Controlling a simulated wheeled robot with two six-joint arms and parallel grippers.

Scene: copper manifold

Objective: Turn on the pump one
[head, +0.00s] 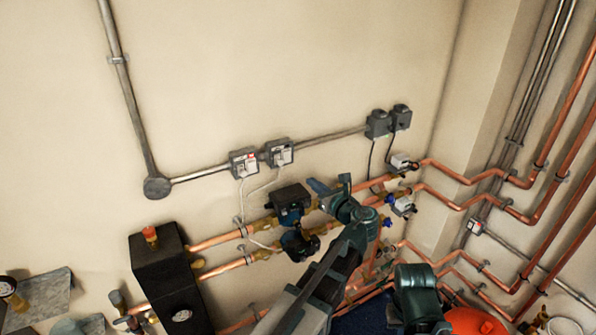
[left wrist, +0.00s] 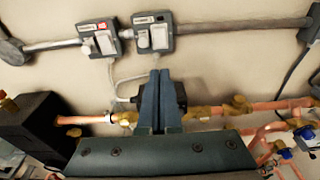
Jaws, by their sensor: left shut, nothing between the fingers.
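Two grey switch boxes sit side by side on the wall conduit. The left switch box (head: 243,161) has a small red mark and a white plug with a cable; it also shows in the left wrist view (left wrist: 98,39). The right switch box (head: 279,153) also has a white plug and shows in the left wrist view (left wrist: 153,32). Their labels are too small to read. Two dark pumps, an upper one (head: 290,202) and a lower one (head: 299,244), sit on copper pipes. My left gripper (head: 314,184) is shut and empty, its fingertips (left wrist: 159,72) below the right box, apart from it.
A black box (head: 160,265) with a red-topped fitting stands left of the pumps. Two dark grey boxes (head: 377,124) sit farther right on the conduit. Copper pipes (head: 450,203) run right along the wall and round the corner. The wall above the switches is clear.

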